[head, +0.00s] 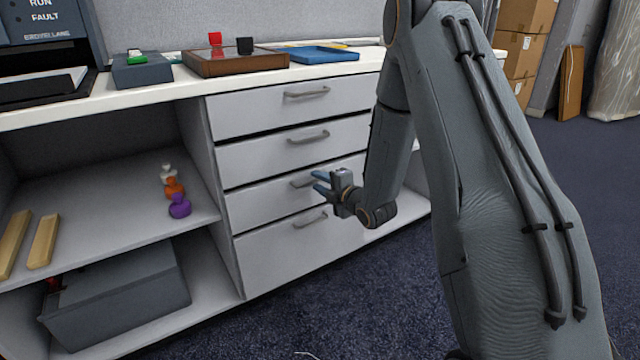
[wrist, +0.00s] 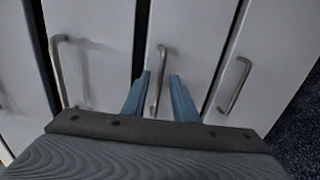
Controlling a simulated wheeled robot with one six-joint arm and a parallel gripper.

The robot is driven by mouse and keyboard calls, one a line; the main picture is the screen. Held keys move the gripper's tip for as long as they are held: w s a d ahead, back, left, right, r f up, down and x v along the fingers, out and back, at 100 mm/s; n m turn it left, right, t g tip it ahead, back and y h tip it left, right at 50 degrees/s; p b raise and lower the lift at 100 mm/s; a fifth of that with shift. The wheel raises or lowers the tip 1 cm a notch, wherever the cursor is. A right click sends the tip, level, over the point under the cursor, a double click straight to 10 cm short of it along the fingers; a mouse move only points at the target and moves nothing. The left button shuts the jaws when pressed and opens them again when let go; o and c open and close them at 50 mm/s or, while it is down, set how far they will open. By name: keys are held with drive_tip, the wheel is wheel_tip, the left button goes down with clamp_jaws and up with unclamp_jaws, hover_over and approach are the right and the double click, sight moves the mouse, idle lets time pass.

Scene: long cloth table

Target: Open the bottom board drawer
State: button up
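The bottom drawer (head: 285,250) is the lowest of a stack of grey drawers and looks shut. Its bar handle (head: 311,220) is in plain sight, and the same handle shows at the right in the wrist view (wrist: 236,85). My gripper (head: 320,183) is at the handle of the drawer just above (head: 301,182). In the wrist view its two blue fingers (wrist: 160,76) are apart, with that upper drawer's handle (wrist: 159,80) seen between them. Contact cannot be told. The bottom handle lies outside the fingers, to their right.
Two more drawers sit above. Open shelves on the left hold small figures (head: 174,189), yellow blocks (head: 43,241) and a grey bin (head: 120,300). The white top carries a wooden tray (head: 235,65) and a blue tray (head: 317,54). The carpet (head: 370,290) before the drawers is clear.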

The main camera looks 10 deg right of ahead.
clamp_jaws()
idle(1.3)
